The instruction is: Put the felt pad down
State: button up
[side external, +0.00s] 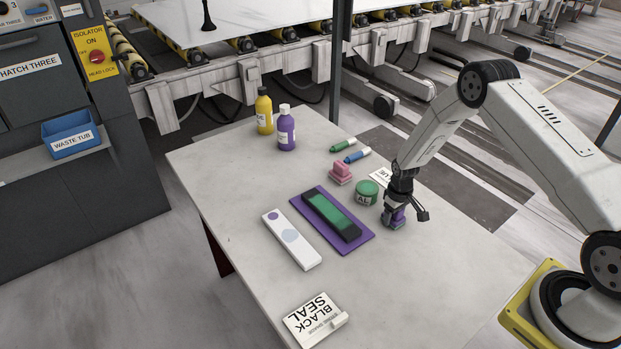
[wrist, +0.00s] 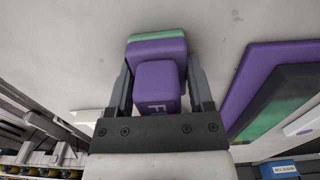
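The felt pad is a small purple block with a green layer on its far side and a raised purple grip marked with a letter F. In the wrist view the felt pad (wrist: 158,48) sits between the two fingers of my gripper (wrist: 160,68), which close against its sides. In the side view my gripper (side external: 396,208) points down at the right part of the slab, with the felt pad (side external: 391,219) low beneath it. The pad is at or very near the slab surface; I cannot tell if it touches.
The front right is clear.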

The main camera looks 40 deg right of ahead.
jog(key=o, duration=0.4)
jog(key=shift+r, duration=0.15)
jog(key=shift+r, duration=6)
